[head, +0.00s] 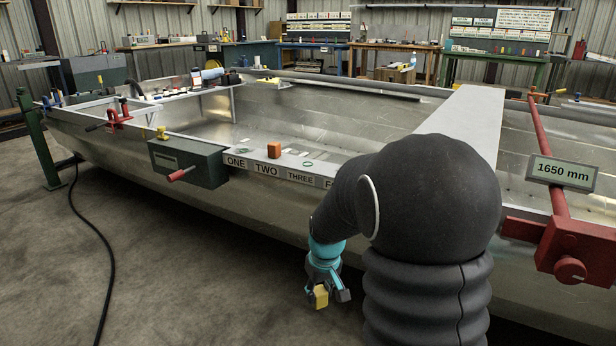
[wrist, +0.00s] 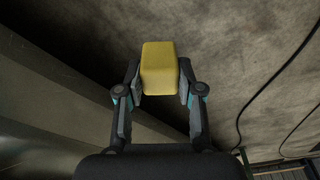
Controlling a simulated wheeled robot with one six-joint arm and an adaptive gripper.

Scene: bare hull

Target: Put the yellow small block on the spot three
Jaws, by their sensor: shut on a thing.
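The yellow small block (wrist: 160,68) is between the two fingers of my gripper (wrist: 158,85) in the wrist view. My gripper is shut on it. In the head view the yellow block (head: 320,297) hangs from my gripper (head: 326,284), beside the outer side of the hull and below its rim, over the concrete floor. Spot three is on the labelled ledge along the hull's near rim, above the label THREE (head: 300,178). No block shows on that spot. My arm hides the ledge to the right of it.
An orange block (head: 274,150) stands on the ledge by the label TWO (head: 267,169). A red clamp (head: 570,255) is at the right. A black cable (head: 104,235) lies on the floor.

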